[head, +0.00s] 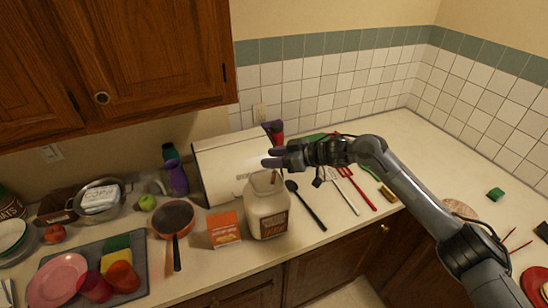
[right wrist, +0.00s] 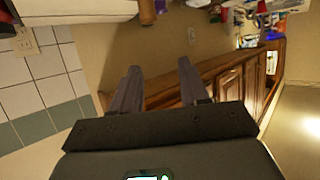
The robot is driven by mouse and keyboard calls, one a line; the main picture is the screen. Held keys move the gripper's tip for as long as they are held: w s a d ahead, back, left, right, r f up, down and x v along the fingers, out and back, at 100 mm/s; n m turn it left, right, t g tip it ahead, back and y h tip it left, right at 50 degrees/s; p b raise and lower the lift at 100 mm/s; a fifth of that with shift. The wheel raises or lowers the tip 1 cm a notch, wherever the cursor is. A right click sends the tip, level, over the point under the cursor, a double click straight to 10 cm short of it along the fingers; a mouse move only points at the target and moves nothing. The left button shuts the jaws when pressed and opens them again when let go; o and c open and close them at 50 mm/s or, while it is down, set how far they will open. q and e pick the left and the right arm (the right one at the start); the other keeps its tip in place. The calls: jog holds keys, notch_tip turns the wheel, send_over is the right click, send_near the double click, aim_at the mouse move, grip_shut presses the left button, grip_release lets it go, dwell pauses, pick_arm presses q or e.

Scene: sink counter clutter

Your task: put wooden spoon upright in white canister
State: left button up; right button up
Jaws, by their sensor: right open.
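The white canister (head: 267,212) is a cream jar with a brown label, standing upright at the counter's front edge. A short thin brown stick (head: 274,177) shows at its mouth. It looks like part of the wooden spoon, standing roughly upright there; the rest is hidden. My right gripper (head: 272,158) is above the canister's mouth, apart from it. In the right wrist view its two fingers (right wrist: 158,85) are spread with nothing between them. A brown wooden end (right wrist: 147,12) shows beyond the fingers; I cannot tell whether it is the spoon. My left gripper is not in view.
A white bread box (head: 215,165) stands behind the canister. An orange box (head: 224,229) and a pan (head: 173,222) are to its left. A black ladle (head: 308,207) and red-handled utensils (head: 357,188) lie to its right.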

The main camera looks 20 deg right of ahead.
jog(key=b+v, duration=0.2)
jog(key=v, duration=0.8)
jog(key=shift+s+d+r+b, duration=0.15)
jog(key=shift+s+d+b, duration=0.1)
jog(key=shift+b, duration=0.05)
dwell(0.4)
